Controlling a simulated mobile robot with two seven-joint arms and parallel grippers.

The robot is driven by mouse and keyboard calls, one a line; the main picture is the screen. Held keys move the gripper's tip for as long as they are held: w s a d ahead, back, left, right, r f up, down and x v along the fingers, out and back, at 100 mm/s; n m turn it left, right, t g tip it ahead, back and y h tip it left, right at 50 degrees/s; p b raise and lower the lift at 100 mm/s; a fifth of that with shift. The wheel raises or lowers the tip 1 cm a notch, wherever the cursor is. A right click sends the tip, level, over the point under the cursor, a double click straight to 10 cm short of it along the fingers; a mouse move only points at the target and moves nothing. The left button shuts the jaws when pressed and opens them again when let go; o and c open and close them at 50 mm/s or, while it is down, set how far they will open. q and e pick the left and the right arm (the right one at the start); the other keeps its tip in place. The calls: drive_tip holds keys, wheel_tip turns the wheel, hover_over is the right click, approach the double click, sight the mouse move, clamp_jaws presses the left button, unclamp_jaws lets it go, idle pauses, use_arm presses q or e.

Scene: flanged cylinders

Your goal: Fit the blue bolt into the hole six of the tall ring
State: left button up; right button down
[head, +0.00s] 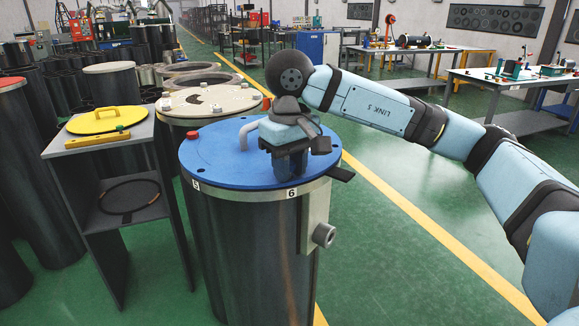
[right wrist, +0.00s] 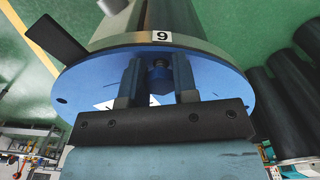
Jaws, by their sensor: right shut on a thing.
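The tall cylinder (head: 250,260) in the head view has a blue lid (head: 215,160) on a pale ring (head: 243,202) with labels 5 (head: 196,184) and 6 (head: 292,193). My right gripper (head: 291,172) points down at the lid's edge, just behind label 6. In the right wrist view, its two fingers are shut on the blue bolt (right wrist: 158,74), close to the lid's rim beside the upside-down label 6 (right wrist: 162,36). The hole under the bolt is hidden, so I cannot tell whether the bolt is in it. My left gripper is not in view.
A bracket (head: 316,225) sticks out of the cylinder's right side. A shelf stand with a yellow lid (head: 92,123) is at left, and a pale-topped cylinder (head: 208,97) stands behind.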

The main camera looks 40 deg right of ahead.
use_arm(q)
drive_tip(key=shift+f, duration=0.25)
